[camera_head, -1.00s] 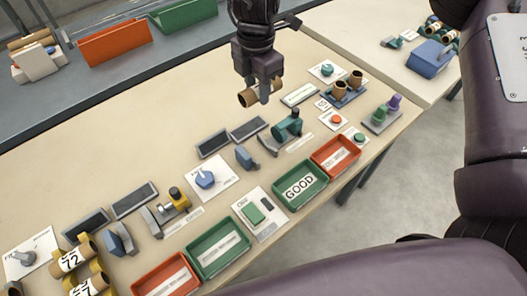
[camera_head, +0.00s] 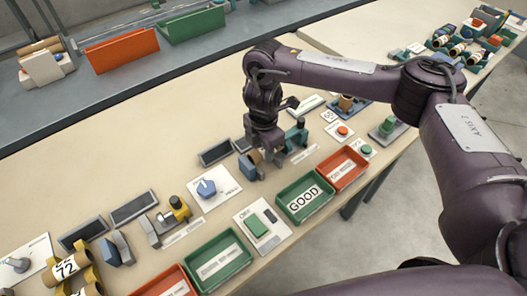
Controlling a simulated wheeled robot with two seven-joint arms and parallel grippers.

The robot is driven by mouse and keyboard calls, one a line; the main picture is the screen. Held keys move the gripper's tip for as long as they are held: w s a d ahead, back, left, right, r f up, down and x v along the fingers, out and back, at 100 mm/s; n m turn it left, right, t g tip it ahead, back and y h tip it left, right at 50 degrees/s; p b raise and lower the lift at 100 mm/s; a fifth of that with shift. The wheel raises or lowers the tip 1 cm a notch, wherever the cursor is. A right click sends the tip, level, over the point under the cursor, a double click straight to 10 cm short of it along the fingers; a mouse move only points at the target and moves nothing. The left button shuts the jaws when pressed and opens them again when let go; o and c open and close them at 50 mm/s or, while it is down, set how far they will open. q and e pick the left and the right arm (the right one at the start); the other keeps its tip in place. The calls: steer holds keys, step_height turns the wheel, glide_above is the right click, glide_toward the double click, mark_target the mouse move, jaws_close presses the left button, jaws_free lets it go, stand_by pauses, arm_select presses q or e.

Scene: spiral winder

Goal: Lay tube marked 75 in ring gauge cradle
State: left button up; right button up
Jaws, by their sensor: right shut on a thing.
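My right gripper (camera_head: 256,167) is low over the middle of the bench, shut on a brown cardboard tube (camera_head: 254,157). No marking can be read on the held tube. A small blue-grey block (camera_head: 246,169) is at the gripper, in the row of gauges; it may be the ring gauge cradle, but it is mostly hidden. I cannot tell whether the tube touches it. Another tube, marked 72 (camera_head: 66,267), lies in a yellow holder at the lower left. My left gripper is out of view.
A teal device (camera_head: 297,137) stands close right of the gripper. The green GOOD tray (camera_head: 304,216) and a red tray (camera_head: 342,188) are in front. A blue dial (camera_head: 206,188) on a white card is to the left.

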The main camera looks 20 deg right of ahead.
steer(key=shift+f, duration=0.35)
steer(key=shift+f, duration=0.15)
steer(key=shift+f, duration=0.5)
steer(key=o, duration=0.9)
steer(key=shift+o, duration=0.2)
steer(key=shift+r, duration=0.6)
step_height(320, 180, up, 12)
steer(key=p, duration=0.1)
steer(key=shift+p, duration=0.3)
